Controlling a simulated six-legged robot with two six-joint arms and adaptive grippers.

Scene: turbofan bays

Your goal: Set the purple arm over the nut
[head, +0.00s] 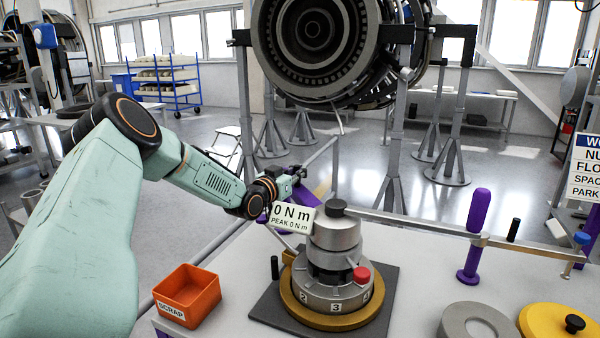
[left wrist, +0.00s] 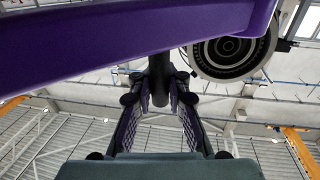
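The purple arm (left wrist: 130,35) crosses the top of the left wrist view as a long beam close to the camera. Only small purple parts (head: 304,195) show in the head view, behind the torque display. My left gripper (head: 288,178) is at the left of the grey cylindrical unit (head: 335,245). In the left wrist view its fingers (left wrist: 158,98) close on both sides of a dark post (left wrist: 158,75) under the purple beam. I cannot make out the nut. My right gripper is out of view.
The display (head: 292,217) reads 0 N m. An orange scrap bin (head: 187,296) stands left of the unit. A metal bar (head: 420,226) runs right past a purple handle (head: 474,236). A grey ring (head: 478,325) and yellow lid (head: 560,328) lie at right. An engine (head: 320,45) hangs behind.

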